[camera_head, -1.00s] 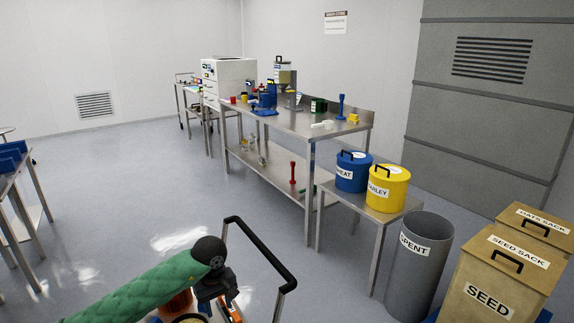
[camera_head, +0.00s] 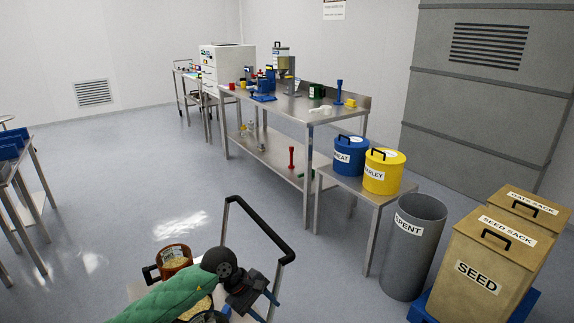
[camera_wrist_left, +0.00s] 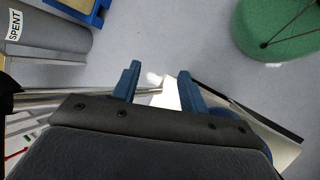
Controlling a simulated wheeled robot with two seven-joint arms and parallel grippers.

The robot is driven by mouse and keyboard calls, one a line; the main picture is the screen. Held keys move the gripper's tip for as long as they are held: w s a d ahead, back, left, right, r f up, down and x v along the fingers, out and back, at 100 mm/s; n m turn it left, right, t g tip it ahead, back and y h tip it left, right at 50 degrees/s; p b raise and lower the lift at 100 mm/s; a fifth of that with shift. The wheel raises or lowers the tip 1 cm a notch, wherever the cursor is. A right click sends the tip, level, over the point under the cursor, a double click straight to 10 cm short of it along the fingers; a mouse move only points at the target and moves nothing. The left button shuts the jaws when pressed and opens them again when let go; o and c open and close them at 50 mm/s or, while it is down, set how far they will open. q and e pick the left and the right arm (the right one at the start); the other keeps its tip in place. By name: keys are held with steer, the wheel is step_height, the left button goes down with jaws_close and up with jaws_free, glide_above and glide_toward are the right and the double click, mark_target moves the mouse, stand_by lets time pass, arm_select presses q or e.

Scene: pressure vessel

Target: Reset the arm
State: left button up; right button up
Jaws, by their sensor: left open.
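My left arm, in a green quilted sleeve (camera_head: 165,300), comes in from the lower left in the head view. Its black wrist joint and left gripper (camera_head: 266,304) are in front of a cart at the bottom of the picture. In the left wrist view the two blue fingers of the left gripper (camera_wrist_left: 159,76) stand apart with nothing held between them. Floor and a pale surface show beyond them. My right gripper is not in view.
The cart has a black handle (camera_head: 262,230) and carries a brown container of pale grain (camera_head: 174,261) close to my arm. A grey SPENT bin (camera_head: 413,250) and SEED box (camera_head: 475,275) stand at right. A steel bench (camera_head: 305,105) stands behind.

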arm_select(q)
steer(key=s+d+r+n+t+h, duration=0.2)
steer(key=s+d+r+n+h, duration=0.3)
steer(key=d+r+n+h, duration=0.5)
step_height(320, 180, up, 6)
steer(key=n+t+h, duration=0.3)
steer(key=n+t, duration=0.5)
steer(key=n, duration=0.1)
steer(key=w+a+f+n+t+y, duration=0.25)
steer(key=a+n+t+y, duration=0.8)
steer(key=n, duration=0.85)
steer(key=s+a+f+n+g+y, duration=0.3)
steer(key=a+f+n+y, duration=0.15)
steer(key=f+n, duration=0.3)
steer(key=s+a+f+n+g+y, duration=0.4)
steer(key=f+n+y, duration=0.15)
steer(key=n, duration=0.25)
steer(key=s+f+n+g+h, duration=0.1)
steer(key=s+f+n+g, duration=0.2)
steer(key=s, duration=0.8)
steer(key=s+f+n+g+h, duration=0.1)
steer(key=s+f+n+g, duration=0.3)
steer(key=s+f+g, duration=0.4)
steer(key=s+f, duration=0.1)
steer(key=s, duration=0.3)
steer(key=shift+s+f, duration=0.15)
steer(key=shift+f, duration=0.05)
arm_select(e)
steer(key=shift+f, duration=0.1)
